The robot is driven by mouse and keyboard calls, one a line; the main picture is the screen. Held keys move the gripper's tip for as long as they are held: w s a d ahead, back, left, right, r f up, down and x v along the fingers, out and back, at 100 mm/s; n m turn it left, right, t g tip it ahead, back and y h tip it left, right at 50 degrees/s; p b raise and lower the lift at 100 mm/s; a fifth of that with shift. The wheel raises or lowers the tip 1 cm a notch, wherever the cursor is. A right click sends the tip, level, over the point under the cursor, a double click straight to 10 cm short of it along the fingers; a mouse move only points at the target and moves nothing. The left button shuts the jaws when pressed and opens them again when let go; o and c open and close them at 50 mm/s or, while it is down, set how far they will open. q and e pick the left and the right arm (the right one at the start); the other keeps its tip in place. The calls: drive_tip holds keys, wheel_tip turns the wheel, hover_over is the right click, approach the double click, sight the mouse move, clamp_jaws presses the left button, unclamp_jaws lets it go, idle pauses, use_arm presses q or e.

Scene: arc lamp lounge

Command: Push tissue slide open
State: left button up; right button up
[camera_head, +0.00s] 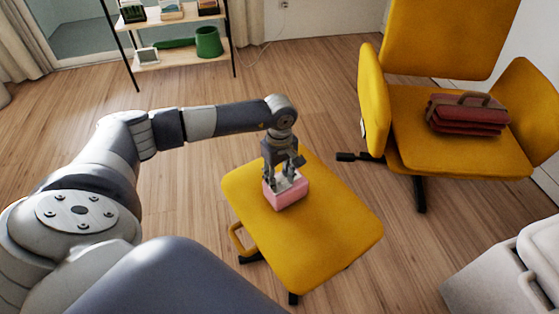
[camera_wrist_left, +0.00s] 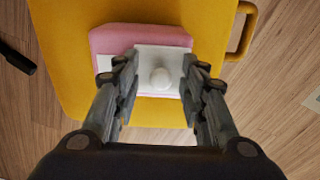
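The pink tissue box (camera_head: 290,196) stands on the yellow seat of a footstool; in the left wrist view, its pink top (camera_wrist_left: 112,40) shows. A white slide plate (camera_wrist_left: 147,56) with a round white knob (camera_wrist_left: 160,77) lies on the top. My left gripper (camera_head: 280,180) points down at the box from above. In the left wrist view, its fingers (camera_wrist_left: 158,72) are spread on either side of the knob, with gaps between them and the knob. Whether the fingertips touch the slide plate cannot be told. My right gripper is in neither view.
The yellow footstool (camera_head: 335,235) has free room around the box. A yellow armchair (camera_head: 420,105) with a dark red bag (camera_head: 468,115) stands at the back right. A shelf (camera_head: 180,60) stands at the back left. A white bin (camera_head: 500,270) is at lower right.

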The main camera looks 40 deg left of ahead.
sight(279, 179)
use_arm(q)
wheel_tip(279, 179, up, 12)
idle(0.6)
idle(0.5)
